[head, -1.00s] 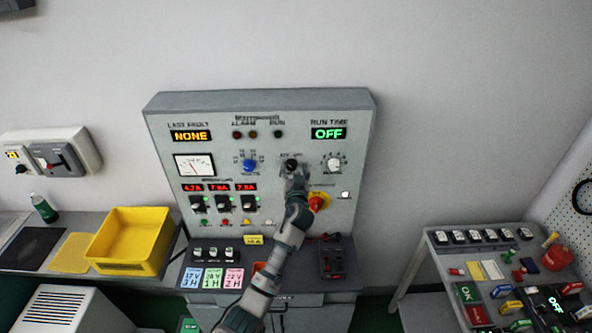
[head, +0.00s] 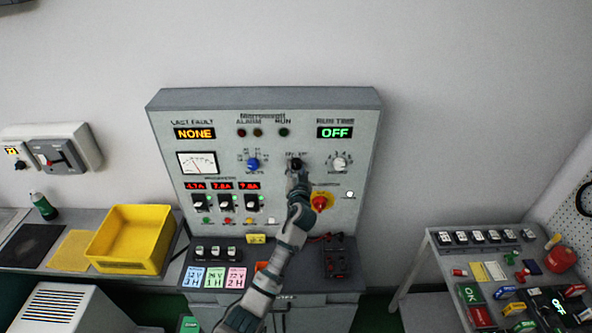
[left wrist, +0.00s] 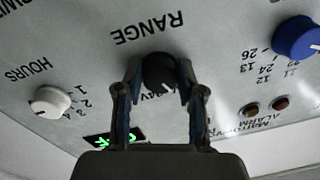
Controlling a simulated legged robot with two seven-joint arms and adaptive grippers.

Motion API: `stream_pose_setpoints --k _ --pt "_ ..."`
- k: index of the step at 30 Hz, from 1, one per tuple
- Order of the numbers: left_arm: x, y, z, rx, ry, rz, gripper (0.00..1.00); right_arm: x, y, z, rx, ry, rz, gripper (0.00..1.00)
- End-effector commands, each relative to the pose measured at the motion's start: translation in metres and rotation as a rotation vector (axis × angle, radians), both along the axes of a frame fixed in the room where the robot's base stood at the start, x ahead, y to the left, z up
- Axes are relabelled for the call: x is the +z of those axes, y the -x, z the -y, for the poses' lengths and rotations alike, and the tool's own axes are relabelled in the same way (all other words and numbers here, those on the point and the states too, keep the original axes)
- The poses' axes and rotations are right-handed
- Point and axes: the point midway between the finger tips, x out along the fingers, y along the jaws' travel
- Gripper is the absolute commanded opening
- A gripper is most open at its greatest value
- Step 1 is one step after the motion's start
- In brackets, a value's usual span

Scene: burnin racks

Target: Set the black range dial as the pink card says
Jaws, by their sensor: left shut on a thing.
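The black range dial (head: 296,162) is on the grey panel between the blue volts dial (head: 253,164) and the white hours dial (head: 339,163). My left gripper (head: 297,175) reaches up to it and is shut on it. In the left wrist view, the two fingers of the left gripper (left wrist: 160,95) hold either side of the black dial (left wrist: 160,72), under the upside-down word RANGE. Its white pointer mark shows, but the scale is partly hidden by the fingers. The pink card (head: 236,278) lies on the ledge and reads about "72 V 2 H". My right gripper is out of view.
A red stop knob on yellow (head: 320,203) sits just right of my left arm. Blue (head: 193,277) and green (head: 215,277) cards lie beside the pink one. A yellow bin (head: 130,239) stands left. A dark meter (head: 339,262) is at the ledge's right.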

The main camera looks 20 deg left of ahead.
Motion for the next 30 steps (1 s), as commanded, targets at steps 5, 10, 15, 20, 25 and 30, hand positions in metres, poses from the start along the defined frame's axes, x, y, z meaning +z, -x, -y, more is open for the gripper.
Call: stream_pose_setpoints --k 5,10,15,20,25,30 --pt "0.0027 0.0001 -0.0003 0.000 -0.133 -0.032 0.03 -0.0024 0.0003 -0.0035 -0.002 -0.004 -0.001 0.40" --pt "0.0032 -0.0001 -0.0001 0.000 -0.286 -0.075 0.03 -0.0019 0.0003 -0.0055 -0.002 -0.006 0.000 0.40" --pt "0.0030 -0.0002 0.0010 -0.003 -0.443 -0.118 0.03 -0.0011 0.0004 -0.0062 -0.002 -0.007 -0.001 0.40" --pt "0.0026 -0.0003 0.0010 -0.002 -0.582 -0.158 0.03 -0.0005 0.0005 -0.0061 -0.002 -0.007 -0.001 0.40" --pt "0.0020 -0.0004 0.0020 -0.003 -0.710 -0.196 0.03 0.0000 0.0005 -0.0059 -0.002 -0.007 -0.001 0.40" --pt "0.0011 -0.0004 0.0027 -0.004 -0.809 -0.225 0.03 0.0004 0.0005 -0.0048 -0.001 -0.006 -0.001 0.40"
